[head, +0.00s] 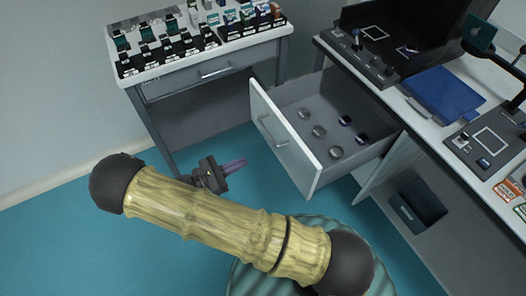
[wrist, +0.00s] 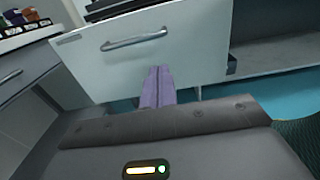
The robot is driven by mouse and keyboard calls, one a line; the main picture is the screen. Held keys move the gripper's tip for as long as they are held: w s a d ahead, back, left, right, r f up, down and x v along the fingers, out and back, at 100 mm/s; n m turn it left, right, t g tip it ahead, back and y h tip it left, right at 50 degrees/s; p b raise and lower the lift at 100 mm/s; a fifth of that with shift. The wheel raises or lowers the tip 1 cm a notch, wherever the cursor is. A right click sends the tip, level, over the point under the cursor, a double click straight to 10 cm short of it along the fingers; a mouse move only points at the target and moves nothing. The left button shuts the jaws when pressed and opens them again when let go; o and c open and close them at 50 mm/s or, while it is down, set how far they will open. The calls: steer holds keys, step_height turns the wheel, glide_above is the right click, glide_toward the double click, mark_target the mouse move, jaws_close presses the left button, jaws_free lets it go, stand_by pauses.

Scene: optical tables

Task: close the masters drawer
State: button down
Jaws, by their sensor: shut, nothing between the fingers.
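The masters drawer (head: 289,147) stands pulled out from the right-hand table in the head view, with several round lens-like pieces lying inside. Its white front with a bar handle (head: 271,132) faces left, toward my gripper. My gripper (head: 237,164) has purple fingers, shut and empty, pointing at the lower part of the drawer front. In the wrist view the fingers (wrist: 158,84) show below the handle (wrist: 134,39) of the drawer front (wrist: 185,58). I cannot tell whether the fingertips touch the front.
A second table (head: 140,71) with rows of small labelled items and a closed drawer (head: 217,73) stands at the upper left. The right-hand table carries a blue book (head: 443,94) and dark instruments. A dark bin (head: 419,205) sits below. Teal floor is open at lower left.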

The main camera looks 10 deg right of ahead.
mark_target(278, 146)
steer(key=x, duration=1.3)
steer(key=shift+d, duration=0.35)
steer(key=shift+w+d, duration=0.15)
steer(key=shift+w, duration=0.05)
